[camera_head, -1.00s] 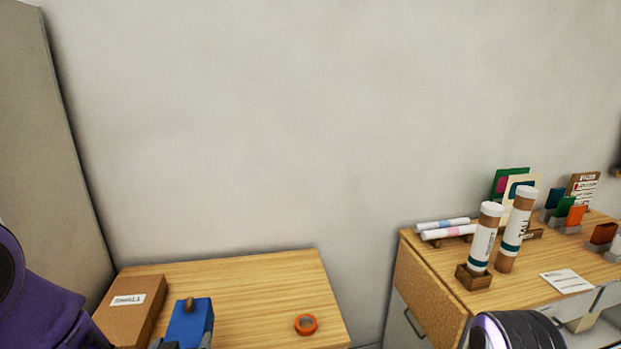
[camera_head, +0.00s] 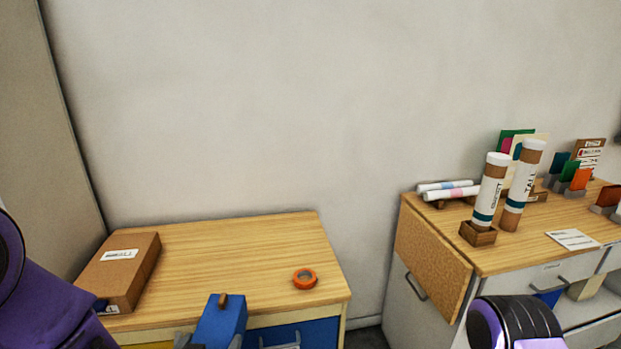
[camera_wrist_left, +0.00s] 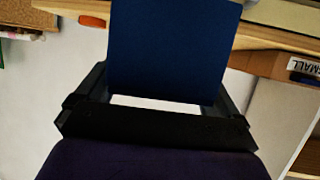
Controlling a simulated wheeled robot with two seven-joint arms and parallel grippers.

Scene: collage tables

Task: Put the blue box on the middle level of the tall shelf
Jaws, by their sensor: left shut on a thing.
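The blue box (camera_head: 222,322) shows at the bottom of the head view, in front of the near edge of the left table. My left gripper (camera_head: 207,341) is shut on it; only its fingertips show there. In the left wrist view the blue box (camera_wrist_left: 168,50) stands between the two dark fingers of my left gripper (camera_wrist_left: 160,90). The right arm shows at the lower right of the head view, but its gripper is out of frame. I cannot identify the tall shelf for sure in these views.
The left wooden table (camera_head: 230,250) bears a brown cardboard box (camera_head: 122,270) and an orange tape ring (camera_head: 305,279). The right table (camera_head: 500,259) bears two upright tubes (camera_head: 490,190), card holders and rolls. A tall grey panel (camera_head: 60,130) rises at the far left.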

